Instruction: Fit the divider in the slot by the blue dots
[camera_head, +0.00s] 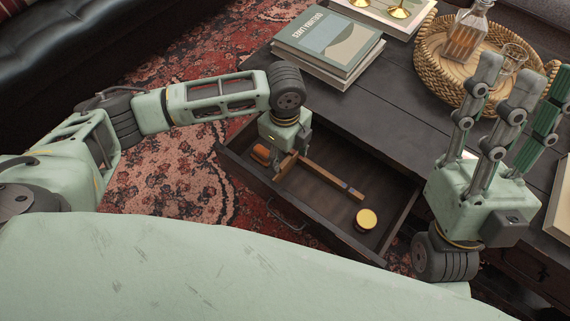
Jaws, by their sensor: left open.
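A dark wooden drawer (232,165) is pulled out from the coffee table. A thin brown wooden strip, apparently the divider (325,176), lies slantwise in the drawer, with a greyish patch near its right end. My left gripper (281,158) is open and reaches down into the drawer's back left part, at the strip's left end. Its fingers are mostly hidden, so contact cannot be told. I cannot make out the blue dots or the slot. My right gripper (511,88) is raised over the table at the right, its fingers pointing up, spread and empty.
A yellow-topped round jar (366,219) stands in the drawer's front right. A small orange-brown object (261,154) lies at its left end. Books (328,46) and a woven tray (432,60) with a decanter (467,32) and a glass (514,56) are on the table (385,108).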

